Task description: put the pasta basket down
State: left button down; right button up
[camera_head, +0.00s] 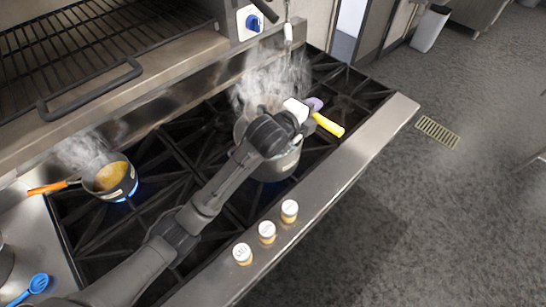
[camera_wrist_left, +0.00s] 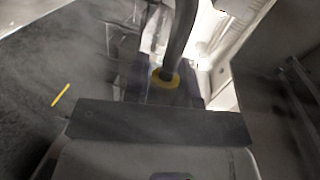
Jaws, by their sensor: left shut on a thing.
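My left gripper (camera_head: 314,108) is above the right side of a steaming metal pot (camera_head: 285,163) on the stove. It is shut on the pasta basket's handle, whose yellow end (camera_head: 332,126) sticks out to the right. In the left wrist view, the dark handle (camera_wrist_left: 181,38) with a yellow ring (camera_wrist_left: 165,80) runs between the fingers (camera_wrist_left: 165,88). The basket body is hidden by my arm and steam, so I cannot tell whether it is inside the pot or above it. My right gripper is not in view.
A small pan (camera_head: 111,177) with orange handle and yellow food steams over a blue flame at left. Several small items include three white-capped jars (camera_head: 267,232) on the stove's front ledge and a blue utensil (camera_head: 38,284).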

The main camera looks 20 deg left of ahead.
pick_arm(q)
notch_tip(320, 180, down, 15)
jog(key=b, duration=0.3)
jog(key=shift+r+b, duration=0.15)
jog(key=shift+b, duration=0.2)
jog(key=shift+w, duration=0.15)
jog(key=c, duration=0.9)
grip_release()
jog(key=shift+c, duration=0.2)
